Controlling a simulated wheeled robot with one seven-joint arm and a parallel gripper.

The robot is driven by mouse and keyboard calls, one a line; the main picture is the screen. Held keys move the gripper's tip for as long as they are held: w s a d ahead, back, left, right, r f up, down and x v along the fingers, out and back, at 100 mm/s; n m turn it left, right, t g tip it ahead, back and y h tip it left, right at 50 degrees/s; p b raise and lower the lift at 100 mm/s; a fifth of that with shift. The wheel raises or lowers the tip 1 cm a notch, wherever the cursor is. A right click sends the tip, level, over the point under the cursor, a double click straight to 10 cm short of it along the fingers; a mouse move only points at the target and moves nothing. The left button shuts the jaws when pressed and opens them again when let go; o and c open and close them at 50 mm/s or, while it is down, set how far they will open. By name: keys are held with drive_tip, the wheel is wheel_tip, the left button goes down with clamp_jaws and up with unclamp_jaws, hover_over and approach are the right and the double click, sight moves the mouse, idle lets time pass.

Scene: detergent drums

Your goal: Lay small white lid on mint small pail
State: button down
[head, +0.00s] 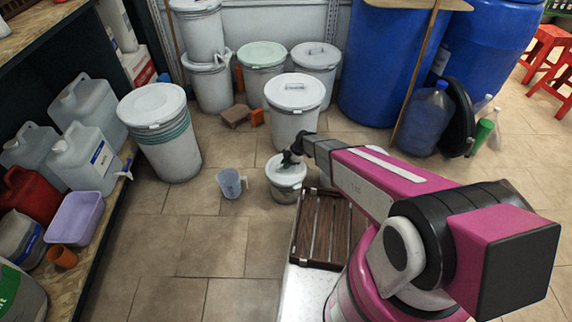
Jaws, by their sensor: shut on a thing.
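A small pale pail (285,193) stands on the tiled floor just beyond the slatted wooden rack. A small white lid (280,173) is at the pail's mouth. It looks roughly level and over the rim; I cannot tell whether it rests fully on it or is held slightly above. My gripper (290,158) comes in from the right at the end of my magenta arm and is shut on the lid's top. The dark fingers and wrist hide the back part of the lid.
A clear measuring jug (231,184) stands close left of the pail. The slatted rack (325,228) is close at the front right. A larger white lidded drum (294,115) stands behind. Left floor tiles are clear up to the shelf with jerrycans (84,158).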

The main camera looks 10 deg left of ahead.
idle(0.3)
drive_tip(key=c, duration=0.6)
unclamp_jaws()
drive_tip(key=shift+r, duration=3.45)
drive_tip(key=s+d+r+m+t+h, duration=0.1)
drive_tip(key=s+d+r+m+h, duration=0.1)
drive_tip(key=d+r+m, duration=0.6)
drive_tip(key=s+d+r+m+t+h, duration=0.1)
drive_tip(key=s+d+r+m+h, duration=0.1)
drive_tip(key=s+d+r+m, duration=0.3)
drive_tip(key=s+d+r+m+t+h, duration=0.1)
drive_tip(key=s+d+r+m, duration=0.3)
drive_tip(key=d+r+m, duration=0.9)
drive_tip(key=shift+s+d+h, duration=0.1)
drive_tip(key=shift+d+h, duration=0.3)
drive_tip(key=shift+d, duration=4.65)
